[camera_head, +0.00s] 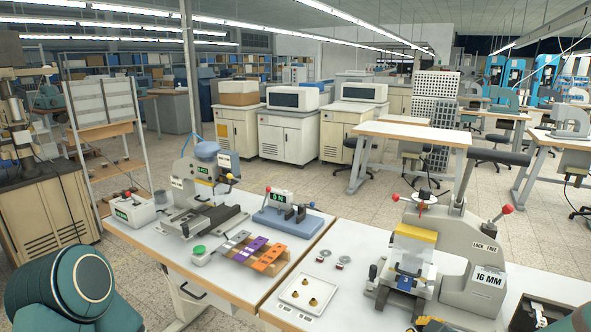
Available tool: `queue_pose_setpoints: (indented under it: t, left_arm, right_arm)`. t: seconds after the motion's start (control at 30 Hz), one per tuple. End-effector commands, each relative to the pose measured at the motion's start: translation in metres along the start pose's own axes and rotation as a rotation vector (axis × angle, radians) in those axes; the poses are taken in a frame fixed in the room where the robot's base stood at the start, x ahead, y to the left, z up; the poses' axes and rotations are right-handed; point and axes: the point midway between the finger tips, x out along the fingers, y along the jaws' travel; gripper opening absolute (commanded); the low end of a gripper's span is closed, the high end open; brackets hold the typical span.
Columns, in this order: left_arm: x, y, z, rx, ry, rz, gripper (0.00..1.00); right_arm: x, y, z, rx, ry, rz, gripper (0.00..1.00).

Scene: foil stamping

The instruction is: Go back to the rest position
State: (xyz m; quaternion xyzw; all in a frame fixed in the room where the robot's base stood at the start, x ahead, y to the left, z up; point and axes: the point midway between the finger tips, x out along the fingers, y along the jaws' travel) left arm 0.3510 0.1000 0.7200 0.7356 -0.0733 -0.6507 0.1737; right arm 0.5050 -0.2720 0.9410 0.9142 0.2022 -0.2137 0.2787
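No gripper shows in the head view. The foil stamping machine (470,250), grey with a yellow block and a "16 MM" label, stands on the right worktable (345,235). A second, smaller press (190,190) stands on the left worktable (155,238).
A white tray (301,299) with brass-coloured pieces lies on the right table. Open floor lies behind the tables.

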Motion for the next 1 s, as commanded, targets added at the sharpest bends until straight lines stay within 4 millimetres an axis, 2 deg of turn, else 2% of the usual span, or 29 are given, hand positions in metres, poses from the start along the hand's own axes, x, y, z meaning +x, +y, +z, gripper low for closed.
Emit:
queue_pose_setpoints:
  t: [0.03,0.1,0.17,0.2,0.3,0.4,0.5,0.6,0.7,1.0]
  left_arm:
    - [0.000,0.000,0.000,0.000,0.000,0.000,0.00]
    - [0.000,0.000,0.000,0.000,0.000,0.000,0.00]
    - [0.000,0.000,0.000,0.000,0.000,0.000,0.00]
    - [0.000,0.000,0.000,0.000,0.000,0.000,0.00]
    - [0.000,0.000,0.000,0.000,0.000,0.000,0.00]
    - [0.000,0.000,0.000,0.000,0.000,0.000,0.00]
    - [0.000,0.000,0.000,0.000,0.000,0.000,0.00]
    - [0.000,0.000,0.000,0.000,0.000,0.000,0.00]
    - [0.000,0.000,0.000,0.000,0.000,0.000,0.00]
    - [0.000,0.000,0.000,0.000,0.000,0.000,0.00]
  right_arm:
    - [0.018,-0.032,0.012,0.119,-0.055,-0.060,0.00]
    - [0.034,-0.071,0.028,0.282,-0.142,-0.122,0.00]
    - [0.043,-0.105,0.041,0.412,-0.224,-0.167,0.00]
    - [0.048,-0.128,0.050,0.494,-0.282,-0.195,0.00]
    - [0.051,-0.185,0.070,0.684,-0.440,-0.252,0.00]
    - [0.045,-0.236,0.087,0.842,-0.596,-0.286,0.00]
    - [0.037,-0.273,0.099,0.951,-0.720,-0.300,0.00]
    - [0.029,-0.293,0.105,1.013,-0.797,-0.300,0.00]
    - [0.026,-0.301,0.108,1.038,-0.828,-0.298,0.00]
    - [0.026,-0.300,0.107,1.040,-0.828,-0.297,0.00]
